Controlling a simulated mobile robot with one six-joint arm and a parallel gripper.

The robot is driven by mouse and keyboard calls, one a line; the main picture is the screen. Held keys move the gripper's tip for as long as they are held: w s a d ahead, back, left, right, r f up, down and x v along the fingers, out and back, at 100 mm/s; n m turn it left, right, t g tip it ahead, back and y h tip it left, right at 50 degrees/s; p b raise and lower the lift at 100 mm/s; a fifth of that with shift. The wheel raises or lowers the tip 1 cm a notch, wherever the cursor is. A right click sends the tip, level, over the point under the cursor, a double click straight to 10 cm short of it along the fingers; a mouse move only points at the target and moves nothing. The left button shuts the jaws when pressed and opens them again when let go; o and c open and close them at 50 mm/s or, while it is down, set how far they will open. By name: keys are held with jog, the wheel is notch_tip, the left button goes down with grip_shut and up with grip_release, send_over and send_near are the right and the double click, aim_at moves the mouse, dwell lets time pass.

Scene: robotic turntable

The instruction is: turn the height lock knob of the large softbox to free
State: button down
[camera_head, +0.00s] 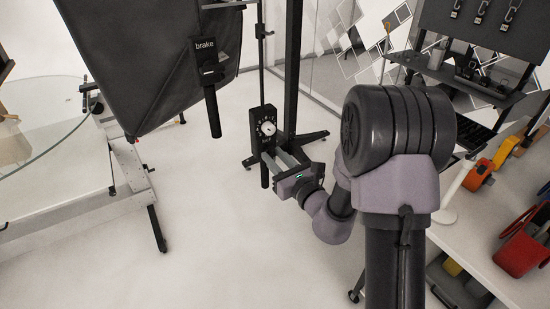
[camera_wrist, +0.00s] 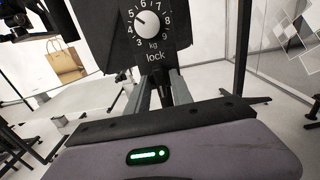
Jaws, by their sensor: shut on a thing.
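The large softbox (camera_head: 150,55) is a dark panel at the upper left in the head view. A black box with a white dial (camera_head: 267,128) is on the stand to its right. In the wrist view the dial (camera_wrist: 147,25) has numbers, "kg" and the word "lock" below. Under that word is a black lock knob (camera_wrist: 165,88), shaped like a handle; its lower end (camera_head: 264,176) shows in the head view. The grip contact is partly hidden.
A black handle marked "brake" (camera_head: 211,95) hangs left of the dial box. A round glass turntable (camera_head: 45,125) on a white frame is at the left. A white bench (camera_head: 480,225) with coloured tools is at the right. The floor between is clear.

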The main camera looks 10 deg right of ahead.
jog(key=c, duration=1.5)
grip_release()
jog(key=shift+o, duration=0.2)
jog(key=shift+s, duration=0.1)
jog(key=p+v, duration=1.1)
jog(key=v, duration=0.6)
jog(key=shift+p, duration=0.4)
